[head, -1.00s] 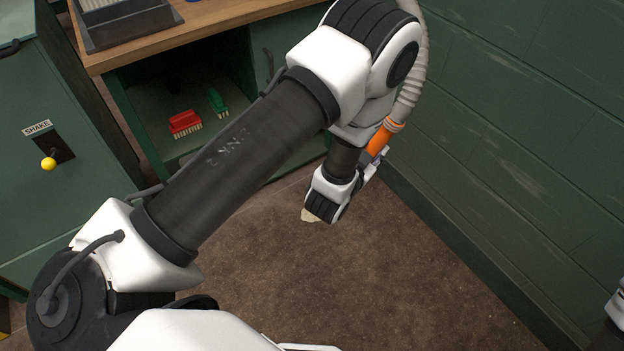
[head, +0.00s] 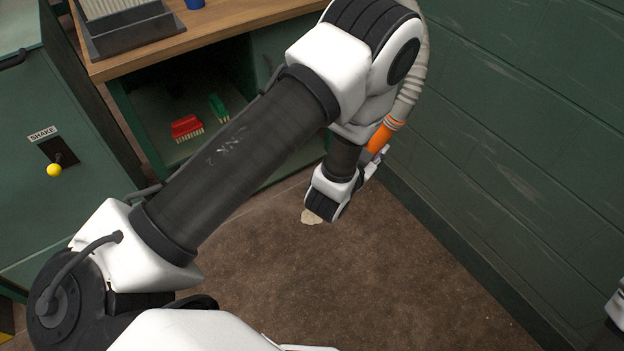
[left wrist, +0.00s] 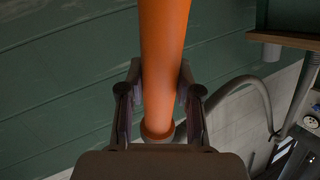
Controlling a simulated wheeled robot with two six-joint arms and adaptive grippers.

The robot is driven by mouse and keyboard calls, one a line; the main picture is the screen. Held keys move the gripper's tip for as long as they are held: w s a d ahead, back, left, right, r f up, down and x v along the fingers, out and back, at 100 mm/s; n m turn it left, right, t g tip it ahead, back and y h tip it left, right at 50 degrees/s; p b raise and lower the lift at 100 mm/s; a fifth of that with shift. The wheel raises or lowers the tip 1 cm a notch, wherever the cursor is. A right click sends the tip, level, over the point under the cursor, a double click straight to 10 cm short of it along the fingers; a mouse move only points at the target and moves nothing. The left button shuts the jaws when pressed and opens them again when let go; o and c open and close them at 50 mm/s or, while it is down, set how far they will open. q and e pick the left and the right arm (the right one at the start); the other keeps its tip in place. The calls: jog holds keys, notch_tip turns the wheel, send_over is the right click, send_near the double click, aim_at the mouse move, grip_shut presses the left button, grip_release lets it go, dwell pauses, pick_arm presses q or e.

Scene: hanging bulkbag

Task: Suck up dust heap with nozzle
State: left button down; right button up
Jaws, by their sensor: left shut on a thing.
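The orange nozzle (head: 381,137) joins a grey ribbed hose (head: 411,92) in the head view. My left gripper (head: 376,160) is shut on the nozzle, mostly hidden behind my wrist. In the left wrist view the orange nozzle (left wrist: 162,65) passes between the two dark fingers (left wrist: 160,95). The pale dust heap (head: 311,217) lies on the brown floor, partly covered by my left wrist. The nozzle's mouth is hidden in the head view, so I cannot tell whether it touches the heap. My right gripper does not show.
A green block wall (head: 520,120) stands close on the right. A wooden-topped bench (head: 235,22) is at the back, with a red brush (head: 186,127) and a green brush (head: 218,107) on its shelf. A green cabinet (head: 50,215) is on the left. The floor (head: 370,280) in front is clear.

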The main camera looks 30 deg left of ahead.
pick_arm(q)
notch_tip(320, 180, up, 7)
jog(key=p, duration=0.5)
jog(key=shift+r, duration=0.2)
jog(key=shift+f, duration=0.1)
notch_tip(320, 180, down, 11)
jog(key=b, duration=0.8)
jog(key=shift+w+r+b, duration=0.1)
jog(key=shift+r+b, duration=0.1)
jog(key=shift+b, duration=0.1)
jog(key=shift+r+p, duration=0.3)
jog(key=shift+r, duration=0.05)
